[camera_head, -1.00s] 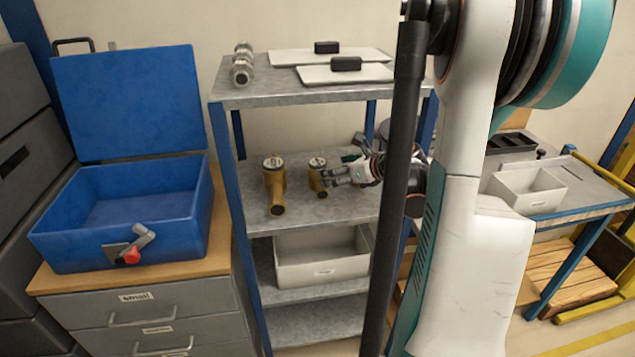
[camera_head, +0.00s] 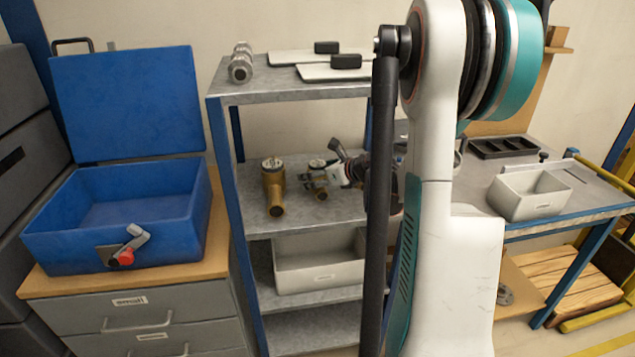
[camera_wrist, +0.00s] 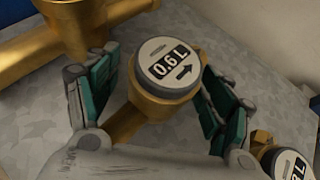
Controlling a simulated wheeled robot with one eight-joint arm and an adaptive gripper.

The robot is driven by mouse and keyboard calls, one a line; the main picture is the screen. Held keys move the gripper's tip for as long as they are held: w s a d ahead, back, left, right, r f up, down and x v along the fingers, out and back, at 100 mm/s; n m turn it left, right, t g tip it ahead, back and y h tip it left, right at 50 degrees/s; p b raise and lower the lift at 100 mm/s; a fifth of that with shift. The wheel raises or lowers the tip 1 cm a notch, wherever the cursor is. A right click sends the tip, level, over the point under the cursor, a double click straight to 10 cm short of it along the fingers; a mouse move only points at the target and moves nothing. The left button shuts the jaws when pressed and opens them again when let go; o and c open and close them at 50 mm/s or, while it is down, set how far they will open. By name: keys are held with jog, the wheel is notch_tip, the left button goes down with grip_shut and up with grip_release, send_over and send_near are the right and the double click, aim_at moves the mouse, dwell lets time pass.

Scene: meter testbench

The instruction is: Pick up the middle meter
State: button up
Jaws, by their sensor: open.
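The middle meter (camera_wrist: 165,72) is brass with a round white dial reading 0.6 L. It sits between the two green-padded fingers of my gripper (camera_wrist: 152,78), with gaps visible on both sides. In the head view the middle meter (camera_head: 317,165) stands on the shelf, partly covered by my gripper (camera_head: 326,178). Another brass meter (camera_head: 273,186) stands to its left, and its body (camera_wrist: 75,25) fills the upper left of the wrist view. A third meter (camera_wrist: 290,163) is cut off at the lower right of the wrist view; my arm hides that area in the head view.
The grey metal shelf (camera_head: 250,222) has a top board close above the meters and blue posts. A grey bin (camera_head: 320,275) is on the shelf below. An open blue case (camera_head: 110,228) stands left on a drawer cabinet. A workbench (camera_head: 590,200) is at right.

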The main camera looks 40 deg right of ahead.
grip_shut()
jog(key=shift+r, duration=0.1)
